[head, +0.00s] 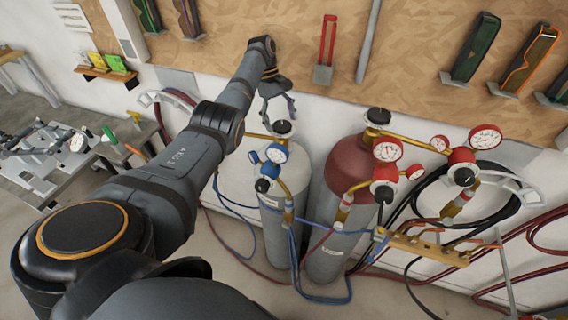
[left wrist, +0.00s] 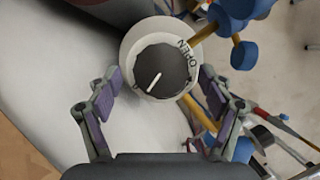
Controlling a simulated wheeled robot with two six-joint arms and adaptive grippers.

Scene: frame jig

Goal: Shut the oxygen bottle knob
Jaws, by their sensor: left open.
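The oxygen bottle (head: 276,232) is the grey cylinder with blue gauges and hose. Its black knob (head: 283,128) sits on top. In the left wrist view the knob (left wrist: 168,64) is round, with a white line pointing down-left, on a pale ring (left wrist: 130,42) lettered OPEN at the right. My left gripper (head: 278,104) is just above the knob. In the left wrist view the open fingers (left wrist: 160,86) stand either side of the knob's near part, apparently with gaps. Contact is not visible. My right gripper is in neither view.
A red-topped cylinder (head: 350,166) with red gauges stands close to the right of the oxygen bottle. Blue regulator parts (left wrist: 238,28) lie close beside the knob. Hoses hang along the wall. A tool board (head: 420,75) is behind, and a workbench (head: 60,165) is at left.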

